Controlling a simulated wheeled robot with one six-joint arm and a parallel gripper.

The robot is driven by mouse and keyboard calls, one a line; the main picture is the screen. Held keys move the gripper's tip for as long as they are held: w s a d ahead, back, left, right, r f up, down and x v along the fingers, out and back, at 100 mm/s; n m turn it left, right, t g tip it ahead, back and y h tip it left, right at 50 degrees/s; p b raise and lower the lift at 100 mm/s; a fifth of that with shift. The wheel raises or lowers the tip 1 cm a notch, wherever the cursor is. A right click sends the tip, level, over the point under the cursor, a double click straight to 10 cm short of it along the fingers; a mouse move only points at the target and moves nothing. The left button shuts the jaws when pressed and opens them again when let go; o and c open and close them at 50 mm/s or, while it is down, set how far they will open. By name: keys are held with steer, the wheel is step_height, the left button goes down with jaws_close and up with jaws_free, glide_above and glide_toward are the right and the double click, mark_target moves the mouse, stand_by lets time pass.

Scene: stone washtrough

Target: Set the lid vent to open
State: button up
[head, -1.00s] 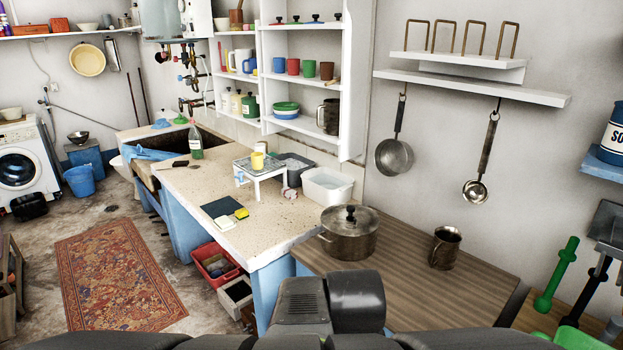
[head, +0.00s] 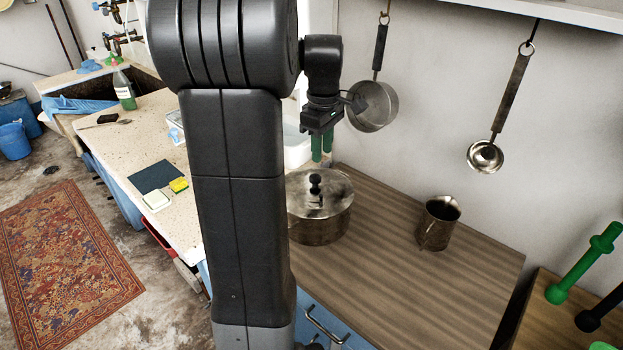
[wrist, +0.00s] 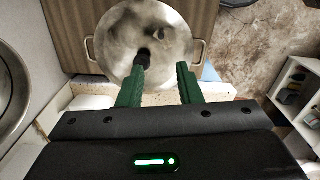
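A steel pot (head: 318,230) with a metal lid (head: 300,197) stands on the wooden worktop, near its left end. The lid has a black knob (head: 315,185); I cannot make out a separate vent or its setting. In the wrist view the round lid (wrist: 170,35) fills the top middle, with the knob (wrist: 143,58) near the left finger and a handle on each side of the pot. My gripper (head: 322,146) is above and behind the pot, its green fingers pointing down. The wrist view shows my gripper (wrist: 160,85) open, with nothing between the fingers.
A metal mug (head: 438,222) stands right of the pot. A saucepan (head: 372,106) and a ladle (head: 485,155) hang on the wall behind. A white basin (head: 297,148) is partly hidden behind my arm. The worktop's front right is clear.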

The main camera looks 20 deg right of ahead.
mark_target(321, 195)
step_height(321, 195, down, 14)
steer(key=shift+s+r, duration=0.15)
steer(key=shift+r, duration=0.1)
stand_by(0.3)
jaws_close()
